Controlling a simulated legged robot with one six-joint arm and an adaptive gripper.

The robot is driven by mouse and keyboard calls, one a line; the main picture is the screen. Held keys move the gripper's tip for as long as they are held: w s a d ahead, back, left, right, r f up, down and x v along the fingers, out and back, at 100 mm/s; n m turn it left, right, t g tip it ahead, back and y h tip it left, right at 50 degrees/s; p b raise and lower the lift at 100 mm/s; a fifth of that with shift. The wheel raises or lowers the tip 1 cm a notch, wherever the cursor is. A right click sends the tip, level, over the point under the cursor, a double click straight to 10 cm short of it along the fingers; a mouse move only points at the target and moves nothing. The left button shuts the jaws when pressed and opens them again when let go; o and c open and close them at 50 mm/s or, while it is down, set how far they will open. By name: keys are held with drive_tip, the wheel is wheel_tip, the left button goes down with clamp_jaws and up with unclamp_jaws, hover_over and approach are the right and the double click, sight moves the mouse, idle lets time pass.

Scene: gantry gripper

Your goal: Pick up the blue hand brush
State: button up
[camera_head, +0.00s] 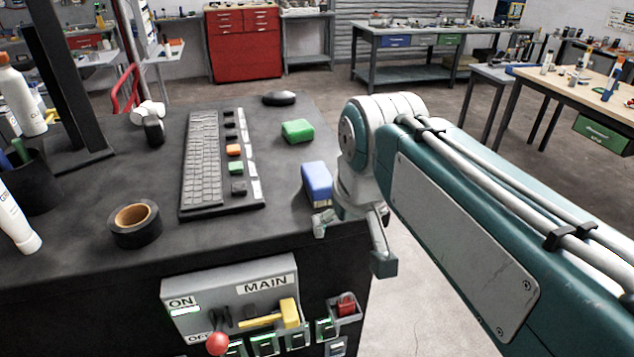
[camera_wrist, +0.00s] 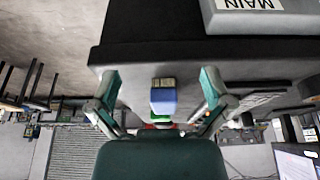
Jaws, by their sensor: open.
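In the wrist view, the brush (camera_wrist: 163,100) shows between the two spread fingers of my gripper (camera_wrist: 161,84), farther off than the fingertips. Nothing is between the fingers' tips. I cannot tell the exact gap to the brush.
A green block (camera_head: 298,131) sits behind the brush. A keyboard (camera_head: 204,160) lies to its left, with a black tape roll (camera_head: 135,224) farther left. A black mouse (camera_head: 279,98) lies at the back. A MAIN switch panel (camera_head: 232,290) is on the table's front.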

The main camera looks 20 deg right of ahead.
sight(318, 173)
drive_tip(key=w+r+g, duration=0.1)
drive_tip(key=w+r, duration=0.1)
drive_tip(key=w, duration=0.2)
drive_tip(key=w+r+g, duration=0.1)
drive_tip(key=w+r, duration=0.2)
drive_tip(key=w, duration=0.1)
drive_tip(key=w+r, duration=0.2)
drive_tip(key=w, duration=0.3)
drive_tip(key=shift+d+r+g, duration=0.15)
drive_tip(key=shift+r+g, duration=0.25)
drive_tip(key=f, duration=0.3)
drive_tip(key=w+f, duration=0.1)
drive_tip(key=f, duration=0.6)
drive_tip(key=shift+w+a+f, duration=0.2)
drive_tip(key=shift+f, duration=0.15)
drive_tip(key=shift+f, duration=0.2)
drive_tip(key=c, duration=1.3)
drive_tip(key=r, duration=0.4)
drive_tip(key=shift+s+r, duration=0.15)
drive_tip(key=shift+s, duration=0.05)
drive_tip(key=s+r, duration=0.3)
drive_tip(key=s, duration=0.1)
drive_tip(key=s+r, duration=0.3)
drive_tip(key=s, duration=0.2)
drive_tip(key=s+r, duration=0.3)
drive_tip(key=s, duration=0.1)
drive_tip(key=shift+s+r, duration=0.1)
drive_tip(key=shift+s, duration=0.25)
